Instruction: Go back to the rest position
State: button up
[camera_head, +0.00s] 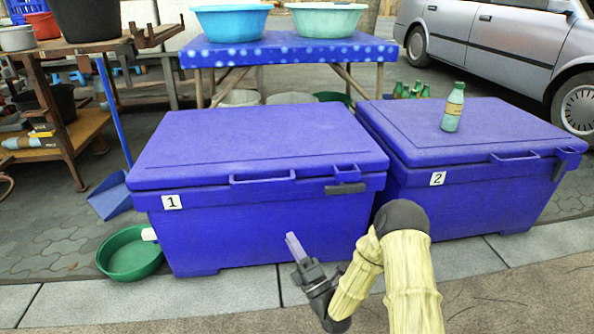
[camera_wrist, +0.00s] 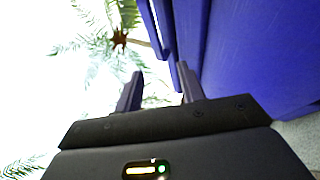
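My gripper (camera_head: 295,247) is in front of the lower part of the blue chest marked 1 (camera_head: 232,228) in the head view, with my arm reaching in from the bottom right. In the wrist view, the two fingers of my gripper (camera_wrist: 160,92) stand apart with nothing between them. The blue side of a chest (camera_wrist: 245,55) fills the right of that view. Both chests have their lids shut. A green bottle (camera_head: 453,108) stands upright on the lid of the chest marked 2 (camera_head: 465,195).
A green basin (camera_head: 132,255) and a blue dustpan (camera_head: 110,198) are left of chest 1. A blue table (camera_head: 290,52) with two basins stands behind. A wooden shelf (camera_head: 75,125) is at left and a silver car (camera_head: 490,40) at back right. The pavement in front is clear.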

notch_tip(320, 180, up, 8)
jog(key=w+m+g+h+p, duration=0.25)
jog(key=g+p, duration=0.35)
jog(key=p, duration=0.3)
jog(key=s+d+r+m+g+h+p, duration=0.3)
jog(key=d+r+m+h+p, duration=0.4)
jog(key=r+m+p, duration=0.15)
jog(key=s+d+r+m+g+h+p, duration=0.2)
jog(key=s+d+r+m+g+p, duration=0.25)
jog(key=s+r+m+p, duration=0.4)
jog(key=s+d+r+m+g+h+p, duration=0.35)
jog(key=s+d+r+m+p, duration=0.25)
jog(key=s+r+m, duration=0.5)
notch_tip(320, 180, up, 35)
jog(key=s+n+p, duration=0.1)
jog(key=n+p, duration=0.1)
jog(key=p, duration=3.5)
jog(key=shift+s+a+y, duration=0.2)
jog(key=shift+s+y, duration=0.05)
jog(key=shift+y, duration=0.15)
jog(key=shift+f, duration=0.1)
